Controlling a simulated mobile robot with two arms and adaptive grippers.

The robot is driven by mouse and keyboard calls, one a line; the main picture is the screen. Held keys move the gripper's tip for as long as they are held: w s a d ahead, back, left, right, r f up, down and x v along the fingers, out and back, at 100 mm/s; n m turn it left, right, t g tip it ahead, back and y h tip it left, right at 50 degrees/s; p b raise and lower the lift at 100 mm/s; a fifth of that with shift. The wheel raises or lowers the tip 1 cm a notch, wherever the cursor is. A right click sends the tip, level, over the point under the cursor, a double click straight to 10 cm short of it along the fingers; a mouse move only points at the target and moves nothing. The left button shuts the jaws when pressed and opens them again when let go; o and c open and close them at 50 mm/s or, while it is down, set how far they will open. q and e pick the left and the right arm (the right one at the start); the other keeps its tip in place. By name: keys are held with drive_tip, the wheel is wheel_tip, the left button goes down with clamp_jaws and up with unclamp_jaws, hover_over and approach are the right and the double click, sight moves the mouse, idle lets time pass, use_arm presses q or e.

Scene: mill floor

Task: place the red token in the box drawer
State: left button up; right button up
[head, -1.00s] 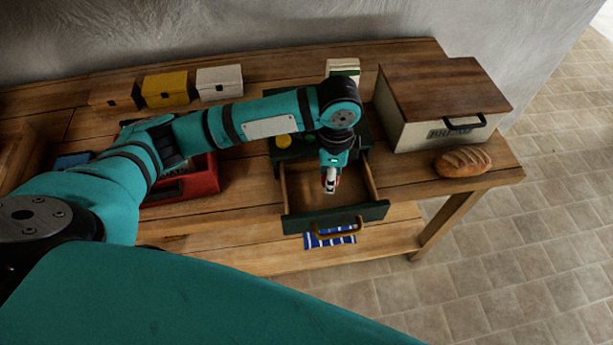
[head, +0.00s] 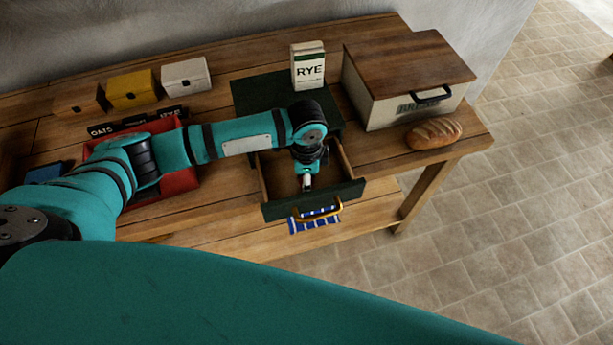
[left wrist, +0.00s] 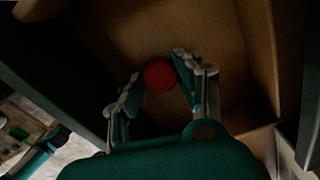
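The dark green box (head: 262,95) stands on the wooden bench, and its drawer (head: 345,190) is pulled out toward me. My left gripper (head: 307,184) points down inside the open drawer. In the left wrist view, the round red token (left wrist: 159,75) sits between the fingertips of my left gripper (left wrist: 158,72), over the brown drawer floor (left wrist: 215,35). The fingers reach both sides of the token and look shut on it. Whether the token touches the floor, I cannot tell. The arm hides part of the box and the token in the head view. My right gripper is out of view.
A RYE carton (head: 308,72) stands at the back of the green box. A bread bin (head: 395,105) and a loaf (head: 433,133) are on the right. A red tray (head: 180,180) and several small boxes, one yellow (head: 131,88), are left. A blue checked cloth (head: 314,222) lies below the drawer.

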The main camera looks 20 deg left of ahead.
use_arm(q)
drive_tip(key=o, duration=0.4)
drive_tip(key=shift+o, duration=0.2)
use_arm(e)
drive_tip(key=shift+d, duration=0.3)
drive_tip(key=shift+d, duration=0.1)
use_arm(q)
drive_tip(key=shift+r, duration=0.2)
wheel_tip(320, 180, up, 12)
drive_tip(key=b, duration=0.2)
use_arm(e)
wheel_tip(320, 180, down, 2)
